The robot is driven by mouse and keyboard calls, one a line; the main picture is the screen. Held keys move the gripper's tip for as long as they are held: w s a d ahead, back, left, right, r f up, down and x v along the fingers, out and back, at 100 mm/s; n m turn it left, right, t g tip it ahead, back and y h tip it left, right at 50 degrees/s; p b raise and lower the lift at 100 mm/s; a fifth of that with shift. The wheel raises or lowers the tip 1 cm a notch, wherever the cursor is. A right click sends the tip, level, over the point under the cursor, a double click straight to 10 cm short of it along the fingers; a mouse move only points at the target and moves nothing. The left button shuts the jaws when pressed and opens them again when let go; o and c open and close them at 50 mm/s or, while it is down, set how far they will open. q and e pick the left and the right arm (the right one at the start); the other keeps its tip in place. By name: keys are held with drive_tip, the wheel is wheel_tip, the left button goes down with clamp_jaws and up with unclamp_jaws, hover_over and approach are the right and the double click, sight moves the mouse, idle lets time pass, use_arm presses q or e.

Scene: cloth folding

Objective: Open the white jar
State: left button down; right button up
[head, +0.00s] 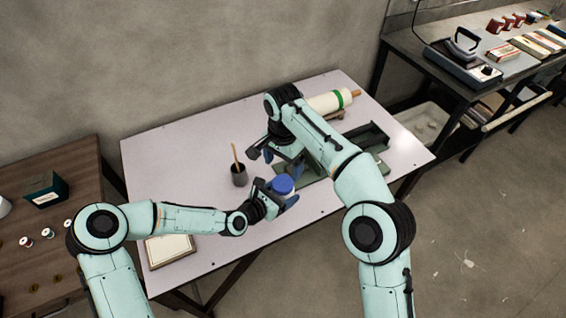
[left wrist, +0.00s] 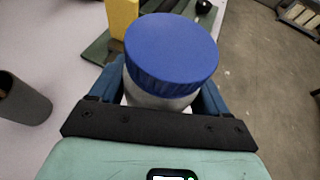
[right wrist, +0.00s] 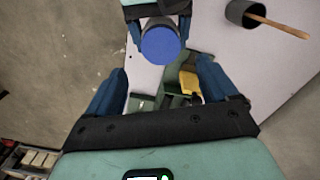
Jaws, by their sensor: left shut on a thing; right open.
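The white jar (left wrist: 150,97) has a blue lid (left wrist: 172,52) that is on top of it. My left gripper (head: 275,190) is shut on the jar's body, with the lid clear above the fingers. In the head view the blue lid (head: 283,184) shows near the table's middle front, and most of the jar is hidden. My right gripper (head: 274,158) is open and empty, behind and above the jar. In the right wrist view the lid (right wrist: 160,45) lies beyond the open fingers (right wrist: 160,85), apart from them.
A dark cup with a wooden stick (head: 239,175) stands left of the jar. A green tray (head: 372,137), a yellow object (right wrist: 190,83) and a white roll with a green band (head: 328,102) lie to the right and back. A framed board (head: 170,250) lies at the front left.

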sight(284, 183)
drive_tip(key=shift+f+m, duration=0.3)
drive_tip(key=shift+f, duration=0.2)
wheel_tip(284, 183, down, 7)
drive_tip(key=shift+r, duration=0.1)
drive_tip(key=shift+c, duration=0.3)
drive_tip(key=c, duration=1)
drive_tip(key=shift+c, duration=0.2)
drive_tip(key=n, duration=0.4)
drive_tip(key=shift+n, duration=0.4)
drive_tip(key=n, duration=0.5)
drive_tip(key=shift+d, duration=0.1)
